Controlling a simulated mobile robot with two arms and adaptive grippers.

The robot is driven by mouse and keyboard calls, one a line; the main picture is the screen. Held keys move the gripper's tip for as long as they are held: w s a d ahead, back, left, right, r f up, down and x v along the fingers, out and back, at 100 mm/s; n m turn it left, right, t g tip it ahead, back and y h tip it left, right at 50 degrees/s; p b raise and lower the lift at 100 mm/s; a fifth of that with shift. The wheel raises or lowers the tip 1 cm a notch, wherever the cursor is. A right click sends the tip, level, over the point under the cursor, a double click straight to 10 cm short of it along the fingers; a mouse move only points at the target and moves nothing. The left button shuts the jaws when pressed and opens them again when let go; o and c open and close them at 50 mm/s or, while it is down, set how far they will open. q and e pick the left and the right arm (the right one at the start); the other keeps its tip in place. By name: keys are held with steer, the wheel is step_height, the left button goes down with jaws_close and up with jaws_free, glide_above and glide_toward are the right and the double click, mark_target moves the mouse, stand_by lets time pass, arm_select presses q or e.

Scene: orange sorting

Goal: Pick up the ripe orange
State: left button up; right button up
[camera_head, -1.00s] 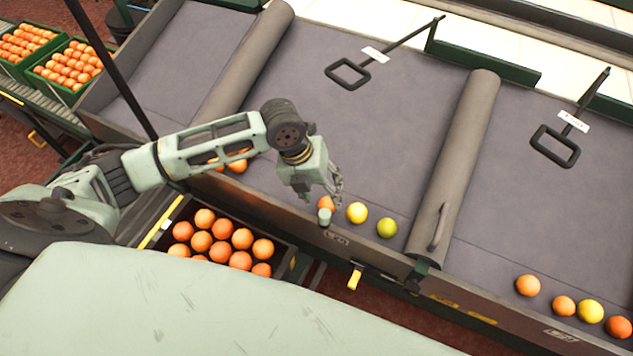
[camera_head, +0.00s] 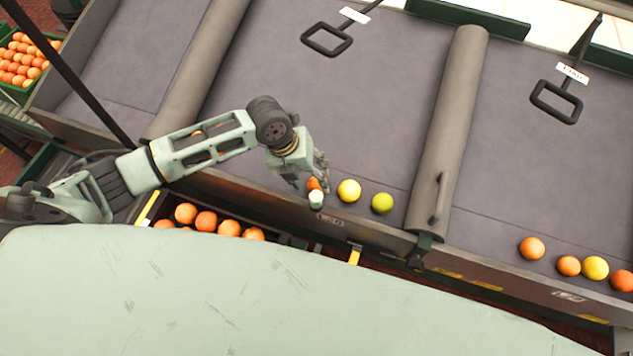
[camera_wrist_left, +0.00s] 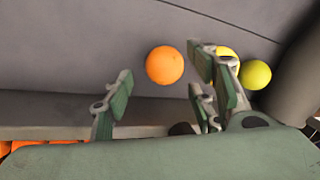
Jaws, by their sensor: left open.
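The ripe orange (camera_wrist_left: 165,65) lies on the grey sorting surface, near its front wall. In the head view the orange (camera_head: 314,184) is partly hidden by my left gripper (camera_head: 318,181). The left gripper is open and empty. In the left wrist view its fingers (camera_wrist_left: 160,72) stand on either side of the orange's position, with a gap to the orange; whether it is fully between them I cannot tell. A yellow fruit (camera_head: 349,190) and a yellow-green fruit (camera_head: 382,203) lie just right of it. In the wrist view the right finger partly covers the yellow fruit. The right gripper is not in view.
A crate of oranges (camera_head: 206,221) stands below the front wall (camera_head: 370,232). A grey divider (camera_head: 450,130) with a handle bounds this bay on the right. Several fruits, including an orange (camera_head: 532,248), lie in the right bay. The surface behind the orange is clear.

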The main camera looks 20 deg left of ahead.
mark_target(311, 182)
arm_select(q)
steer(key=shift+x, duration=1.5)
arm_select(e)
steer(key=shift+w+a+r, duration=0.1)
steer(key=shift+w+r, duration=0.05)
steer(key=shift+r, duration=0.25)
arm_select(q)
steer(key=shift+c, duration=0.4)
steer(key=c, duration=1.1)
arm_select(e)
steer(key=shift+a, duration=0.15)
arm_select(q)
steer(key=shift+r, duration=0.1)
